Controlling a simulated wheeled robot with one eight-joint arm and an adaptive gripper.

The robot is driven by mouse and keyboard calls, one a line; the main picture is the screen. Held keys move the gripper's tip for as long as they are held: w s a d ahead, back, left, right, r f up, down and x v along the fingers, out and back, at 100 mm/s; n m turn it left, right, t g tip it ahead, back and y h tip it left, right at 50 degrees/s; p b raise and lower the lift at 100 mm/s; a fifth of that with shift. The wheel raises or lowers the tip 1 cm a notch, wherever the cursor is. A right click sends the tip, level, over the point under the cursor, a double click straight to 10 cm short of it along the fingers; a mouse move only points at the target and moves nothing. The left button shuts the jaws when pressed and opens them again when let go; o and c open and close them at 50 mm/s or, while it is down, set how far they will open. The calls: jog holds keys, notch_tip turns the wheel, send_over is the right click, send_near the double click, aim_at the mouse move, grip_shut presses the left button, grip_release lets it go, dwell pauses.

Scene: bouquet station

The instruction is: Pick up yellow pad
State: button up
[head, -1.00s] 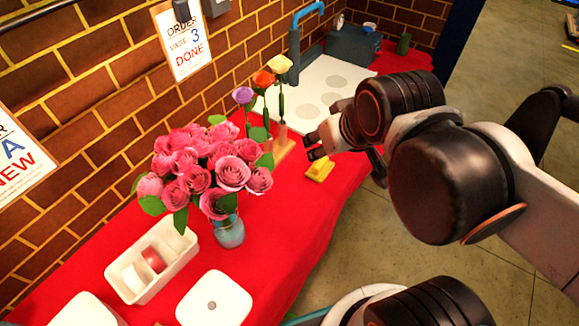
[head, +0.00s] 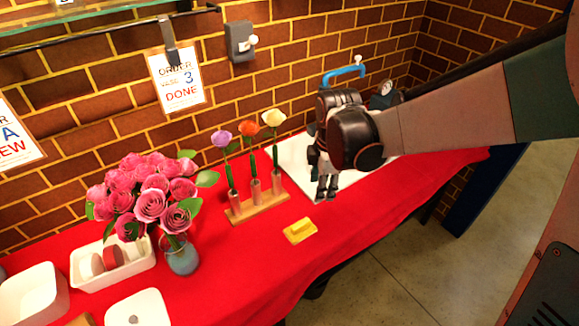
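The yellow pad (head: 300,231) is a small flat block with a raised part on top. It lies on the red-covered table, in front of the wooden flower stand. My gripper (head: 326,193) hangs with its fingers pointing down, above and to the right of the pad in the picture. The two fingers look slightly apart with nothing visible between them. My gripper is apart from the pad, and nothing hides the pad.
A wooden stand (head: 257,205) holds purple, orange and pale yellow flowers behind the pad. A vase (head: 182,258) of pink roses and a white divided tray (head: 112,280) stand left. A white board (head: 291,163) lies behind my arm. Red cloth right of the pad is clear.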

jog(key=w+a+f+n+g, duration=0.25)
jog(key=a+f+n, duration=0.2)
jog(key=f, duration=0.35)
jog(key=b, duration=0.3)
send_near(301, 223)
jog(key=shift+n+t, duration=0.45)
jog(key=f, duration=0.2)
jog(key=s+f, duration=0.1)
jog(key=f, duration=0.2)
jog(key=shift+s+d+f, duration=0.1)
jog(key=shift+w+a+f+b, duration=0.15)
jog(key=shift+f+b, duration=0.4)
jog(key=shift+f, duration=0.75)
jog(key=shift+w+a+f+b, duration=0.15)
jog(key=shift+f+b, duration=0.4)
jog(key=shift+f, duration=0.8)
jog(key=shift+r, duration=0.1)
jog(key=shift+c, duration=0.5)
grip_shut()
